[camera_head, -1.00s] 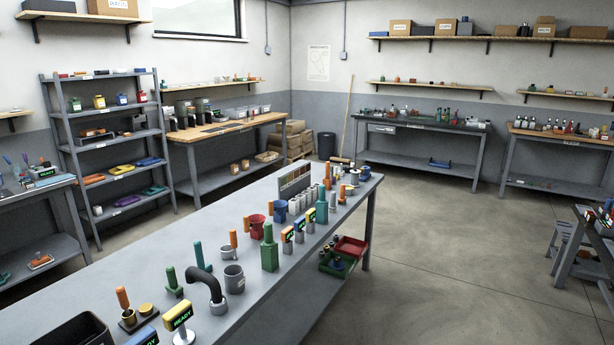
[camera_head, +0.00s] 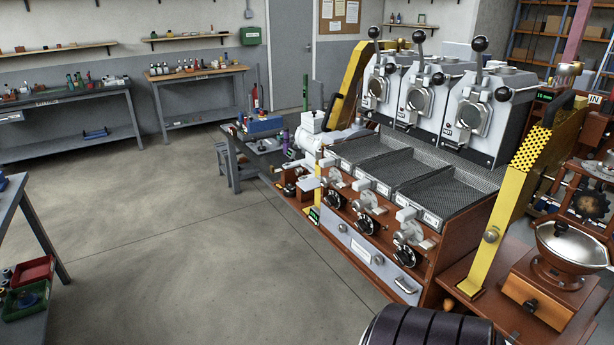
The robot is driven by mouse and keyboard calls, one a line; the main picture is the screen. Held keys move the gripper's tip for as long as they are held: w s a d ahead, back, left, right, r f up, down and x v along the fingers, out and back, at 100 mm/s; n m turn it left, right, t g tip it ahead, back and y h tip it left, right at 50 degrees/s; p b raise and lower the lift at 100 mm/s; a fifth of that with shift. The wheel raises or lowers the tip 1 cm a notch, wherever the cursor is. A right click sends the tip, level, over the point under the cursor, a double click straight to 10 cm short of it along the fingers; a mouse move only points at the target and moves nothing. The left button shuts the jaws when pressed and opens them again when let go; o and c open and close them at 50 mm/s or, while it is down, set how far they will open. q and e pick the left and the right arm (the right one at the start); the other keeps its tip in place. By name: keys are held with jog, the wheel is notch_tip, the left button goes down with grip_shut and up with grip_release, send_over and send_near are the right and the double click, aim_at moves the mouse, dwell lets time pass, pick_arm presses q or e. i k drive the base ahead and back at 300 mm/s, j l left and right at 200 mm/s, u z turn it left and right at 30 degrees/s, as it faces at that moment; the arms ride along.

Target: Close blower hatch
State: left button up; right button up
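The sample roaster (camera_head: 440,230) stands at the right, with three white-grey roasting units on top, mesh cooling trays in front of them and a red-brown base. A white rounded housing (camera_head: 312,138) that looks like a blower sits at its left end. I cannot make out the blower hatch or whether it is open. Neither of my grippers is in view.
Yellow guards (camera_head: 501,225) flank the roaster. A small dark table (camera_head: 240,130) with tools adjoins the roaster's left side. The concrete floor (camera_head: 200,235) in front is free. A bench edge shows at far left.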

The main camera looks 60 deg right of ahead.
aim_at(312, 183)
jog(key=i+z, duration=0.1)
jog(key=z, duration=0.35)
jog(key=i+l+z, duration=0.1)
jog(key=z, duration=0.3)
jog(key=i+z, duration=0.15)
jog(key=z, duration=0.3)
jog(key=i+z, duration=0.1)
jog(key=z, duration=0.35)
